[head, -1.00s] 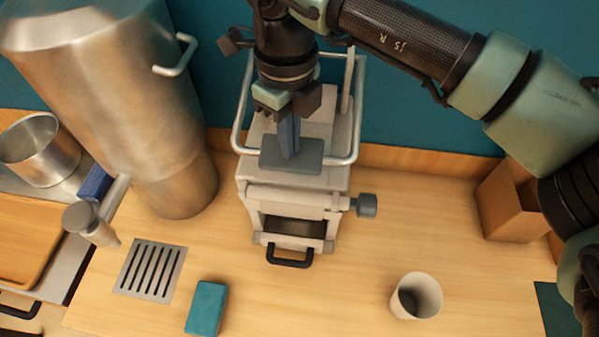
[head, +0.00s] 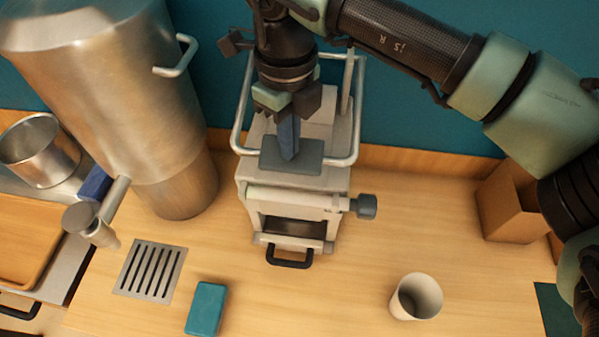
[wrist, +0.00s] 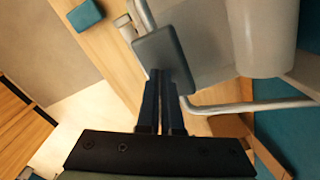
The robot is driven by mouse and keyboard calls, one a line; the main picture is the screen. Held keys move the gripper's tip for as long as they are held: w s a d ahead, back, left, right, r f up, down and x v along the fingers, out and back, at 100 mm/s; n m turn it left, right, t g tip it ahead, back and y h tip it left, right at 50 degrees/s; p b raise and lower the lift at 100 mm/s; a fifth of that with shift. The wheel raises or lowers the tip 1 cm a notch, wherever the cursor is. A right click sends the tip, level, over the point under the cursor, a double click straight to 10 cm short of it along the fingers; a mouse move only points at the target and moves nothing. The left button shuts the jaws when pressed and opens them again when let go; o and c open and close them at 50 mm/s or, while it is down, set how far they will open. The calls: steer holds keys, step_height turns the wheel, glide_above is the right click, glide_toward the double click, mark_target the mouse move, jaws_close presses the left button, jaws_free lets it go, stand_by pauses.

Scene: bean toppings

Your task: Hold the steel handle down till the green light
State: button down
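The pale machine (head: 253,185) stands at the middle of the counter, with a steel tube handle (head: 237,112) looped around its upper part. A flat grey pad (head: 305,163) lies across the machine at the front of the loop. My gripper (head: 289,157) points down over the pad, and its fingertips appear to meet the pad's top. In the wrist view, the two dark fingers (wrist: 159,78) are close together and end at the grey pad (wrist: 160,50). The steel tube (wrist: 250,106) shows beside them. I see no lit green light in either view.
A large steel dispenser (head: 110,90) stands close on the left. A slotted drain plate (head: 150,270), a teal block (head: 206,308) and a white cup (head: 408,300) are in front. A brown box (head: 505,205) stands at right. The counter between cup and box is clear.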

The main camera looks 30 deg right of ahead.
step_height(320, 180, up, 11)
steer(key=p, duration=0.6)
steer(key=shift+a+r, duration=0.1)
steer(key=shift+a, duration=0.05)
stand_by(0.3)
